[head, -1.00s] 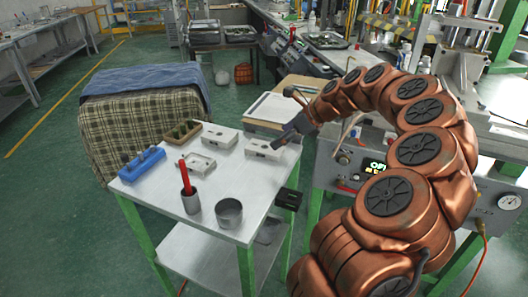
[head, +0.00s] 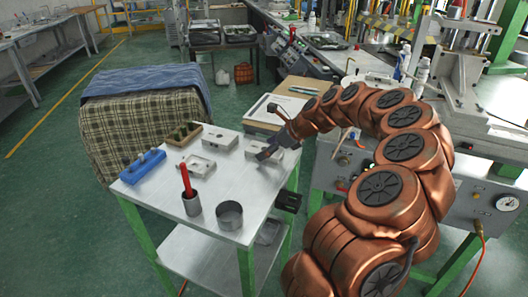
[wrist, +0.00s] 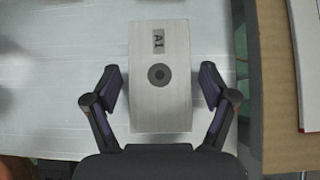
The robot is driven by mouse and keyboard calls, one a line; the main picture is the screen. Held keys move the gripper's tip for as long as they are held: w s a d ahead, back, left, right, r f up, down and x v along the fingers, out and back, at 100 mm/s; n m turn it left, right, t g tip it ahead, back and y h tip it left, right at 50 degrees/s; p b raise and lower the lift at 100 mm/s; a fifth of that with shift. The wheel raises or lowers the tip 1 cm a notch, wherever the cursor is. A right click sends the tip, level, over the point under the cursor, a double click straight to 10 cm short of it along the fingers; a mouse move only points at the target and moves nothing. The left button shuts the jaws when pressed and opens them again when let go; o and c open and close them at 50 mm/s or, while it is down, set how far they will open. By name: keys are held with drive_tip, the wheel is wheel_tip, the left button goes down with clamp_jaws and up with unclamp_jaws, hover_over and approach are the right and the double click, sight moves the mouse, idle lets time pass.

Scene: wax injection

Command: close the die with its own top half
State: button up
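A silver rectangular block marked "A1" (wrist: 160,60), with a dark round hole in its top, lies on the table between my gripper's fingers in the wrist view. My gripper (wrist: 160,85) is open, one finger on each side of the block, with a gap on both sides. In the head view, my gripper (head: 266,152) is low over the table's right side and partly hides the block. An open die half (head: 201,167) with a recess in its top lies left of it. Another pale closed-looking block (head: 219,138) lies behind that half.
A blue peg holder (head: 142,168) and a brown holder with dark pegs (head: 182,136) stand on the table's left and back. A grey cup with a red-handled tool (head: 191,204) and a metal pot (head: 229,215) stand at the front. A clipboard (head: 276,108) lies behind.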

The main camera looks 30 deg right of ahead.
drive_tip(key=c, duration=1.2)
drive_tip(key=shift+o, duration=0.2)
